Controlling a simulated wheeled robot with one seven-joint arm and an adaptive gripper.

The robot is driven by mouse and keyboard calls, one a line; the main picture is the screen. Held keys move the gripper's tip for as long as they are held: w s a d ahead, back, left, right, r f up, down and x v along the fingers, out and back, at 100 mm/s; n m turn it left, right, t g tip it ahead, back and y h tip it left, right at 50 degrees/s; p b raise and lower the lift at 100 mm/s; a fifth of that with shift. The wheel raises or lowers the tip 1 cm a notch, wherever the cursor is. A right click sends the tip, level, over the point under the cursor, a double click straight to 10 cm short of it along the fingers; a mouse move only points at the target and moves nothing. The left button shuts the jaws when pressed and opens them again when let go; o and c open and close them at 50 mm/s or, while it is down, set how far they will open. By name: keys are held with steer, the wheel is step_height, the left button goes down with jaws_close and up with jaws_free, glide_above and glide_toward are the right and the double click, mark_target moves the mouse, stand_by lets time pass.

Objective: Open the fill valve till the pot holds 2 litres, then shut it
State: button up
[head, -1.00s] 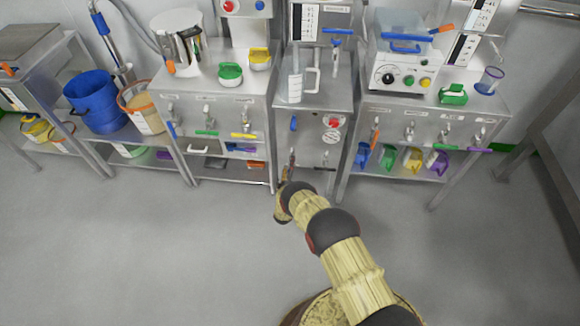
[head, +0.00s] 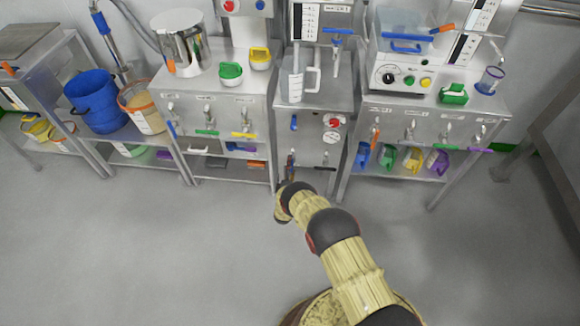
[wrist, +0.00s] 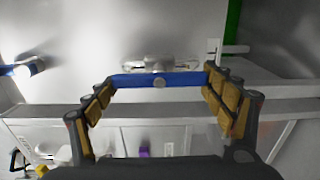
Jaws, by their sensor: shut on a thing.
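My gripper (wrist: 160,90) is shut on a blue bar handle (wrist: 135,80), which lies across between the fingertips in the wrist view. A round grey stud shows at the handle's middle. In the head view my gripper (head: 290,163) is low at the front left of the middle steel cabinet (head: 309,150), below a blue lever (head: 293,123); it mostly hides what it holds. A shiny steel pot (head: 196,50) stands on the left cabinet. I cannot read a liquid level in either.
A scale panel (head: 305,22) is behind the middle cabinet. A red knob (head: 334,122) is right of the blue lever. Cabinets with several coloured taps flank it. A blue bucket (head: 93,100) is at the left. The grey floor (head: 150,250) in front is clear.

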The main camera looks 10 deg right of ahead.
steer(key=o, duration=1.1)
steer(key=shift+o, duration=0.2)
steer(key=v, duration=1.2)
